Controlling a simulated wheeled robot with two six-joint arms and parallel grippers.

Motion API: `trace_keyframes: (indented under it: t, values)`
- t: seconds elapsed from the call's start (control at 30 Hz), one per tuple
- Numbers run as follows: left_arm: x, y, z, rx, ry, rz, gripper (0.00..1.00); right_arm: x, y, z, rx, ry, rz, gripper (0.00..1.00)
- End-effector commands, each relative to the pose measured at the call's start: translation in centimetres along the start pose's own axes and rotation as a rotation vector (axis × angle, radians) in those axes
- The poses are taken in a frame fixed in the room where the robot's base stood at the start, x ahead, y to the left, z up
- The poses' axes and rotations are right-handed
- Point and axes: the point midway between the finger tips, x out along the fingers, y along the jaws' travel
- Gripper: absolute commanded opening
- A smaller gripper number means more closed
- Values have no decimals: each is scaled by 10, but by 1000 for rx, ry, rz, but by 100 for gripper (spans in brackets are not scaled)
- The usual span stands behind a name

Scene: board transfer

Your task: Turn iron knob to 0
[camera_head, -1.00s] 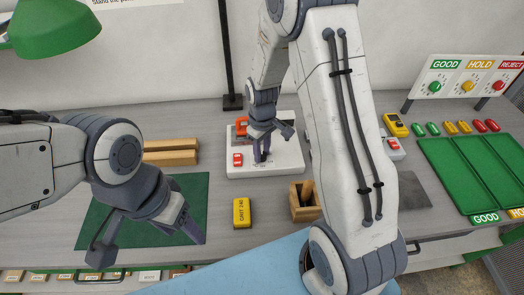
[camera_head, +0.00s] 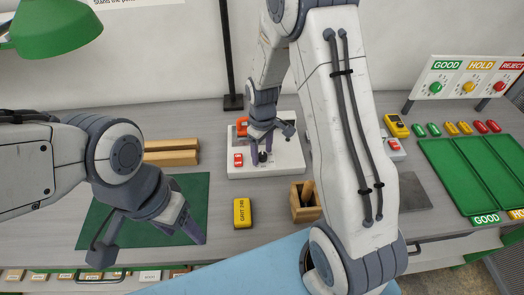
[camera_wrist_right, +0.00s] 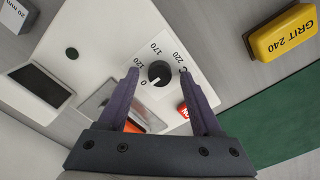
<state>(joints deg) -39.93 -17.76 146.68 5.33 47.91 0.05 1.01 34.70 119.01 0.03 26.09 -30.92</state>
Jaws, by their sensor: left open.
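The iron knob (camera_wrist_right: 160,73) is black and round with a white mark, on a white panel (camera_wrist_right: 100,45) printed 0, 120, 170 and 220. In the right wrist view its mark points down and slightly left, close to the 0 side. My right gripper (camera_wrist_right: 159,73) is open, with one purple finger on each side of the knob and gaps between. In the head view the knob (camera_head: 262,157) shows between the fingers of my right gripper (camera_head: 262,154). My left gripper (camera_head: 197,235) is open and empty over the green mat (camera_head: 120,215).
A yellow GRIT 240 block (camera_head: 242,213) and a wooden holder (camera_head: 305,202) stand in front of the panel. A red switch (camera_head: 238,160) sits on the panel beside the knob. Wooden blocks (camera_head: 172,157) lie to the left. Green trays (camera_head: 455,175) are at the right.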

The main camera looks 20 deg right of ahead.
Motion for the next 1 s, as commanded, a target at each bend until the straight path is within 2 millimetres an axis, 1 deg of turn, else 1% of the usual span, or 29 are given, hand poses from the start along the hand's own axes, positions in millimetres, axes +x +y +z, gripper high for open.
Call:
trace_keyframes:
  t: [0.13, 0.23, 0.37, 0.5, 0.6, 0.7, 0.83, 1.0]
  values:
    - [1, 0, 0, 0, 0, 0, 62, -2, 0, 0, 1, 0, 0, 66]
    - [3, 0, 0, 0, 0, 0, 62, -13, 0, -1, 1, 2, 2, 66]
    - [7, -1, 0, 0, 0, 0, 62, -37, 1, -1, 0, 6, 3, 66]
    - [11, -1, 1, 1, 0, 0, 62, -66, 0, -2, 0, 6, 4, 66]
    - [13, -1, 1, 1, 0, 0, 62, -83, 0, -1, 0, 5, 3, 66]
    - [14, -1, 1, 1, 0, 0, 62, -95, 0, -1, -1, 3, 2, 66]
    - [15, -1, 1, 1, 0, 0, 62, -103, -1, -1, -1, 0, 0, 66]
    - [15, -1, 1, 1, 0, 0, 62, -105, -1, -1, -1, 0, 0, 66]
